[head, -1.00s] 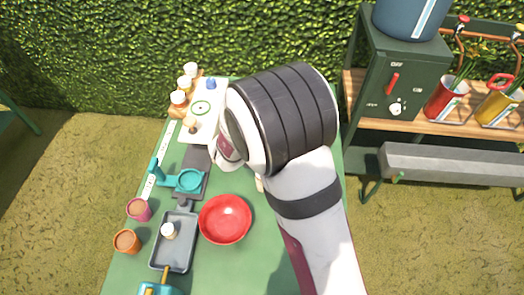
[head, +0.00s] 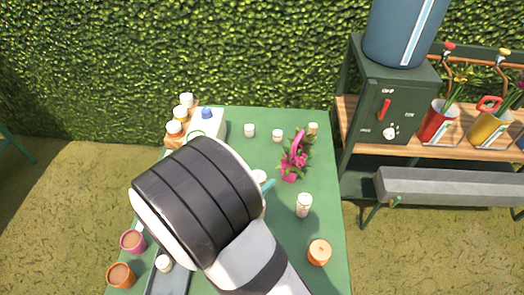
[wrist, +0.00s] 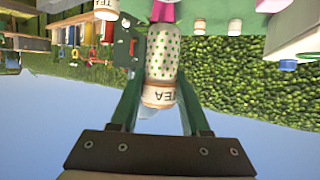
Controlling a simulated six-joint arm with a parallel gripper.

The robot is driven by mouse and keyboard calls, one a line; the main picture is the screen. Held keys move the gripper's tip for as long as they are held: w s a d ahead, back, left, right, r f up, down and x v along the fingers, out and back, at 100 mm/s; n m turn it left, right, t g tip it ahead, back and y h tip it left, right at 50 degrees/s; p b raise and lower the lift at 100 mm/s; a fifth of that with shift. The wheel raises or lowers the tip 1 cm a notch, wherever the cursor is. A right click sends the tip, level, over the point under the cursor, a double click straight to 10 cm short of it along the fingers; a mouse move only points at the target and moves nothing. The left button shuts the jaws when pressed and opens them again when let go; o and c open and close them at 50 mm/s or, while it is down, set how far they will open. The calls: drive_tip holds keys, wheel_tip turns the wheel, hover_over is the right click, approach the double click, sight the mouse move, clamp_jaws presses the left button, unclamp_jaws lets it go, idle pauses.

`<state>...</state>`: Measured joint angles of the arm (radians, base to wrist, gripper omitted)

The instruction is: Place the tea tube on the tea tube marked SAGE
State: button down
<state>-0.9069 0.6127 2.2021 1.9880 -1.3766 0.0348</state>
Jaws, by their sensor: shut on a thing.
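In the wrist view my gripper (wrist: 160,112) is shut on a tea tube (wrist: 164,65), white with green dots and a pale band lettered TEA. The tube is held clear of the table. In the head view my arm hides most of my gripper; a white end (head: 260,176) beside a teal finger shows past it, probably the held tube. Another tube (head: 303,205) stands on the right of the green table. Smaller pale tubes or jars (head: 249,130), (head: 278,135) and (head: 313,128) stand along the back. I cannot read SAGE on any of them.
A pink flower pot (head: 290,170) stands near the held tube. Several bottles (head: 180,115) crowd the back left. Pink (head: 133,241) and orange (head: 121,275) cups line the left edge.

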drive_tip(key=shift+f, duration=1.55)
drive_tip(key=shift+f, duration=0.15)
drive_tip(key=shift+c, duration=1.9)
unclamp_jaws()
